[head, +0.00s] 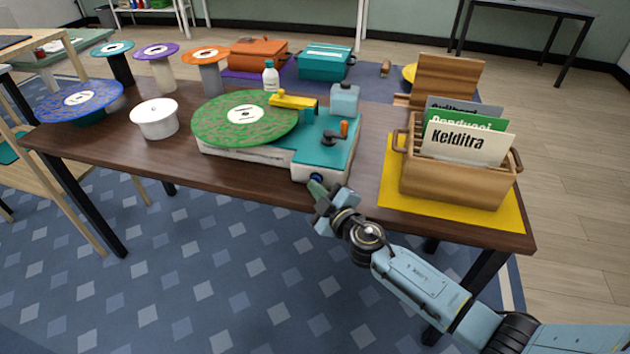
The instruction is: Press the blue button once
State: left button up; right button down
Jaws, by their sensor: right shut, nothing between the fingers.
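A record-player-like machine (240,152) with a green speckled disc (245,116) and a teal top stands on the brown table. A small blue button (316,177) shows on its front face, near the right corner. My right gripper (319,188) is shut and empty, with its fingertips right at the button, just in front of the machine. The fingers partly cover the button, and I cannot tell whether they touch it. My left gripper is not in view.
A wooden box (450,184) with name cards stands on a yellow mat (388,190) to the right. A white round pot (154,119) and a blue disc (80,100) stand to the left. The table's front edge (230,184) runs close below the machine.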

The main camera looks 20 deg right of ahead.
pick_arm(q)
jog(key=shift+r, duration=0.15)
pick_arm(e)
jog(key=shift+s+a, duration=0.4)
jog(key=shift+s, duration=0.25)
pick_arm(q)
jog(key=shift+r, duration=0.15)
pick_arm(e)
jog(key=s+a, duration=0.1)
jog(key=s, duration=0.1)
jog(key=s+a, duration=0.1)
jog(key=s, duration=0.1)
jog(key=shift+a, duration=0.4)
